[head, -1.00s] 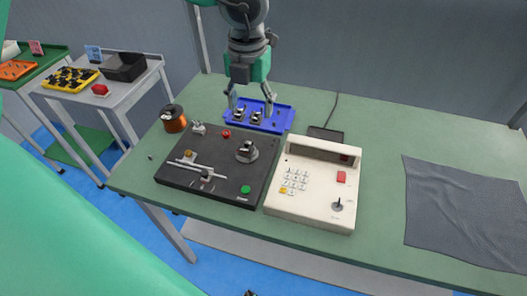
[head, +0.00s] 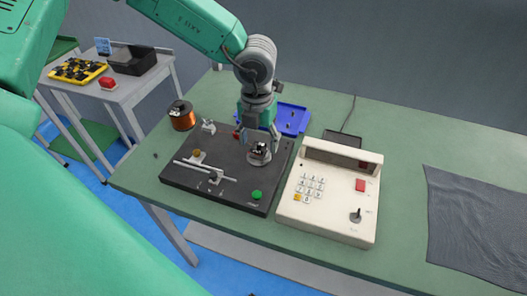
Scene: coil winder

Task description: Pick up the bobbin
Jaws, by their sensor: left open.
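My left gripper (head: 261,143) hangs down from the upper left over the black winding machine (head: 222,168). Its fingers are open on either side of a small dark bobbin-like piece (head: 259,152) at the machine's round spindle. I cannot tell whether the fingers touch it or exactly how it sits there. The blue tray (head: 297,111) lies behind the gripper with small upright pegs showing. Its left part is hidden by the gripper, so I cannot see whether bobbins stand there. My right gripper is not in view.
A white control box (head: 329,195) with keypad stands right of the machine. A copper wire spool (head: 182,116) is at the back left. A grey cloth (head: 478,215) lies at the right. A side table (head: 120,93) with a black bin (head: 133,59) stands left.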

